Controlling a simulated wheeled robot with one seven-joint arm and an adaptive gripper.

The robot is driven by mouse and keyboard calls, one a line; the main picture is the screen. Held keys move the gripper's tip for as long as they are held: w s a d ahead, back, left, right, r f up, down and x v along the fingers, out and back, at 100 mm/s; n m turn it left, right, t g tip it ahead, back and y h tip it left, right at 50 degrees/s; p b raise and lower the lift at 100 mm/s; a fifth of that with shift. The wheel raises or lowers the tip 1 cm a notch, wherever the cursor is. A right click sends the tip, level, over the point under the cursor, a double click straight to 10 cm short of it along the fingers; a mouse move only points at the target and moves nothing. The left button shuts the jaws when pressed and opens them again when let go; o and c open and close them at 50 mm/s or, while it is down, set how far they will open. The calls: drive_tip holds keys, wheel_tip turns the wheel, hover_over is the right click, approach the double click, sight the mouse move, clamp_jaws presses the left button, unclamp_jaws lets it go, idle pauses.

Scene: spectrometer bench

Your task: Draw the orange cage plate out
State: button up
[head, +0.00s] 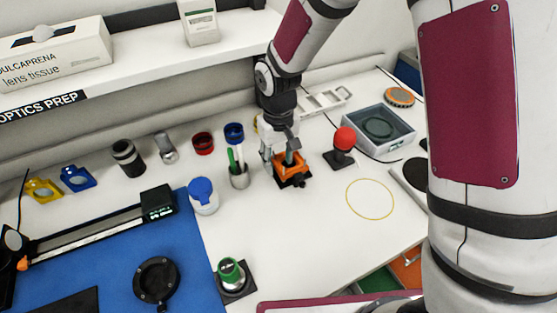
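The orange cage plate (291,171) is a small squarish orange piece, set in a dark base on the white bench, right of the bench's middle. My gripper (283,163) points down at it from above, its fingers close over or against the orange piece.
A cup with pens (239,178) stands close left of my gripper, and a red-knobbed black stand (344,146) close right. A grey bin (377,128) lies behind it. A shelf (150,65) overhangs the back left. A yellow ring outline (370,198) marks clear bench front right.

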sight(278, 165)
drive_tip(key=shift+f, duration=0.6)
clamp_jaws()
drive_tip(key=shift+r, duration=0.2)
drive_tip(key=shift+r+p, duration=0.85)
drive_tip(key=shift+r, duration=1)
drive_tip(key=shift+r, duration=0.1)
drive_tip(key=shift+r+p, duration=0.3)
drive_tip(key=shift+r, duration=0.35)
